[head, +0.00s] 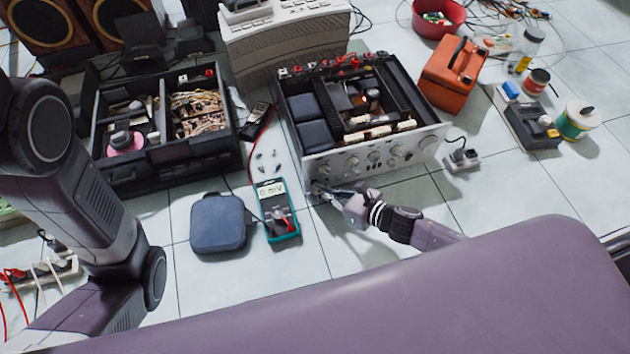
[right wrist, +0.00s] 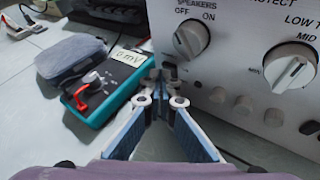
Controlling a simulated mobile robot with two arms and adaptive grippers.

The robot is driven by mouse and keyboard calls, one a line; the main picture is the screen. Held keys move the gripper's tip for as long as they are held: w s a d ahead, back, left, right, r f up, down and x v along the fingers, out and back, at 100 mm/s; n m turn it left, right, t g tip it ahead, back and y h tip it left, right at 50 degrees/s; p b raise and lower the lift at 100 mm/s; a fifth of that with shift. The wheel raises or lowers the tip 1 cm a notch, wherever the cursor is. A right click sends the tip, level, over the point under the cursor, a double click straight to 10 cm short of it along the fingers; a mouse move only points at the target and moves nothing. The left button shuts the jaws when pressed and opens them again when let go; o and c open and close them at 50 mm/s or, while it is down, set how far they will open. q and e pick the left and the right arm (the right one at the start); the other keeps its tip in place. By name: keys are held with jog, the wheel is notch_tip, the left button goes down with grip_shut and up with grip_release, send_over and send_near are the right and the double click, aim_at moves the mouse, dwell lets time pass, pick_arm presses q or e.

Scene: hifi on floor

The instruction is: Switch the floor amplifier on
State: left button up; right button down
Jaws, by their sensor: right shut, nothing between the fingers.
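The floor amplifier (head: 408,150) stands on the tiles with its top open and its silver front panel facing me. My right gripper (head: 318,188) is shut and empty at the panel's lower left corner. In the right wrist view, its closed fingertips (right wrist: 165,78) are at the left edge of the front panel (right wrist: 232,75), below and left of the speakers knob (right wrist: 190,40). I cannot tell whether they touch the panel. The fingertips hide that part of the panel, and no power switch shows clearly. My left arm is at the left, but its gripper is out of view.
A teal multimeter (head: 277,212) reading 0 mV and a blue-grey pouch (head: 218,224) lie left of my right gripper. A second open unit (head: 165,160) stands further left. An orange case (head: 452,80) and a socket block (head: 464,160) are right of the amplifier.

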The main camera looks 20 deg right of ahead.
dwell(0.5)
jog(key=shift+s, duration=0.6)
jog(key=shift+s+f, duration=0.2)
jog(key=shift+s, duration=0.9)
jog(key=shift+s+f, duration=0.15)
jog(key=shift+s, duration=0.9)
jog(key=shift+s+d, duration=0.1)
jog(key=shift+s, duration=0.2)
